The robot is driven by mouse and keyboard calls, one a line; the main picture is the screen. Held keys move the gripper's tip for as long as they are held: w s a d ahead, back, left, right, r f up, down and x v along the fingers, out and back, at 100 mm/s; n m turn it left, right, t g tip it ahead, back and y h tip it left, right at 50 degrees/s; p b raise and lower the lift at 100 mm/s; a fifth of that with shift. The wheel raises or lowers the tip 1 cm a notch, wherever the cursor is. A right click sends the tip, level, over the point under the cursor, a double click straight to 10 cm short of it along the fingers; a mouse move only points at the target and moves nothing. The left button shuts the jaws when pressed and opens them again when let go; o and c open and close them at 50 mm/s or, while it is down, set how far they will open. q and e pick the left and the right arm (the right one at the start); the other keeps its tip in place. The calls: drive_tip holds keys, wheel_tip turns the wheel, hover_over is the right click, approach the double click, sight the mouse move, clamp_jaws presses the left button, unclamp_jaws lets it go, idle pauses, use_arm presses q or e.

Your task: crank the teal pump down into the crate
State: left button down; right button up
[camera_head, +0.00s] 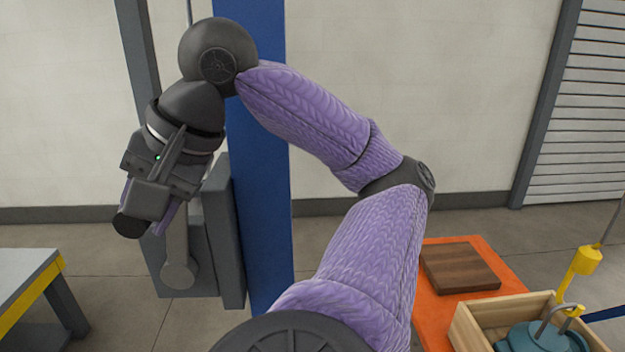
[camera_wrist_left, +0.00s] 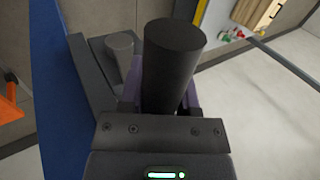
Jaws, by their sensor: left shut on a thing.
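The teal pump (camera_head: 540,338) is at the lower right, within the walls of the wooden crate (camera_head: 466,330). A grey lifting eye on it meets the yellow hook block (camera_head: 586,262), which hangs on a thin line. The picture edge cuts off the pump's lower part, so I cannot tell if it touches the crate floor. My left gripper (camera_head: 150,208) is shut on the black crank handle (camera_head: 131,223). In the left wrist view the handle (camera_wrist_left: 172,70) stands between the purple fingers. The grey crank arm (camera_head: 177,240) runs down to the winch's hub. My right gripper is out of view.
The blue post (camera_head: 262,180) stands right beside the grey winch housing (camera_head: 222,235). A brown wooden board (camera_head: 460,267) lies on the orange surface (camera_head: 432,310) beside the crate. A grey bench with a yellow edge (camera_head: 30,297) is at the lower left. Bare floor lies between.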

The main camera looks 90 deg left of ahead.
use_arm(q)
drive_tip(key=s+t+p, duration=0.1)
drive_tip(key=s+p, duration=0.1)
drive_tip(key=s, duration=0.1)
drive_tip(key=shift+d+f+t+p, duration=0.1)
drive_tip(key=shift+t+p, duration=0.2)
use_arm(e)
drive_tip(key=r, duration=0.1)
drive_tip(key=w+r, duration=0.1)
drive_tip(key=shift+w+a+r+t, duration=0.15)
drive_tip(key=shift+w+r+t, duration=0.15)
use_arm(q)
drive_tip(key=shift+s, duration=0.2)
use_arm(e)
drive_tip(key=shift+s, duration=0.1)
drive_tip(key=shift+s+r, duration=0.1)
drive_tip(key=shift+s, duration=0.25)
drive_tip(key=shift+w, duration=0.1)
